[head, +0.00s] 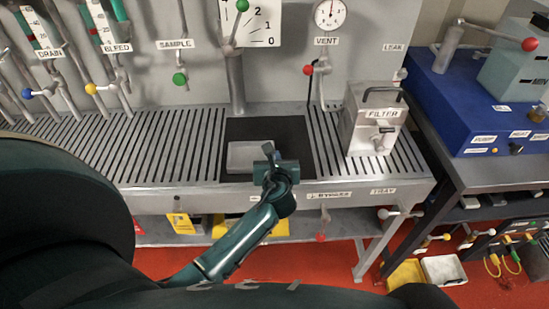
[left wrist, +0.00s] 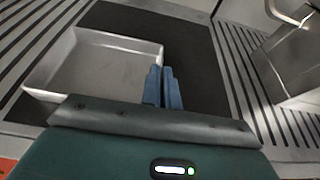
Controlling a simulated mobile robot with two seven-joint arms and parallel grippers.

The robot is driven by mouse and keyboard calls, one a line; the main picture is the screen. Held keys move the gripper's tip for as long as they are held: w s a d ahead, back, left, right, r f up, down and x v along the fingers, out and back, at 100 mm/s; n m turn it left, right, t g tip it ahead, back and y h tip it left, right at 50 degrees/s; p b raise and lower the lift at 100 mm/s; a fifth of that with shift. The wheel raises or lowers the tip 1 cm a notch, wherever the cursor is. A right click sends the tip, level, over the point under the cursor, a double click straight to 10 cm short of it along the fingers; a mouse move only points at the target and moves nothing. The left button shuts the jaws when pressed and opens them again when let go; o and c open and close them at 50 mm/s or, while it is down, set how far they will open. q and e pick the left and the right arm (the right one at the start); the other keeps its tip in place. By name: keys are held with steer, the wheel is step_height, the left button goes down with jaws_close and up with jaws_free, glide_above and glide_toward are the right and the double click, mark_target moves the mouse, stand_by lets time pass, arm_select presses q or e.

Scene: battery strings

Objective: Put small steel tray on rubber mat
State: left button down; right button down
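The small steel tray (head: 245,156) is a shallow, pale rectangular tray. It lies over the left part of the black rubber mat (head: 290,132), and I cannot tell whether it rests fully on the mat. My left gripper (head: 267,152) is at the tray's right side. In the left wrist view the tray (left wrist: 100,62) appears level and empty, with the dark mat (left wrist: 195,50) around it. There the blue fingers of the left gripper (left wrist: 163,84) are close together, with the tray's right rim between them. My right gripper is not in view.
The mat lies on a slatted steel bench (head: 150,145). A steel filter box (head: 372,120) stands to the right of the mat. A vertical pipe (head: 236,85) rises behind it. Valve levers and gauges line the back wall. A blue cabinet (head: 450,95) is at far right.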

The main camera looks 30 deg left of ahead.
arm_select(q)
steer(key=shift+r, duration=0.1)
steer(key=c, duration=2.1)
jaws_free()
steer(key=shift+f, duration=0.2)
steer(key=o, duration=0.4)
steer(key=shift+r, duration=0.25)
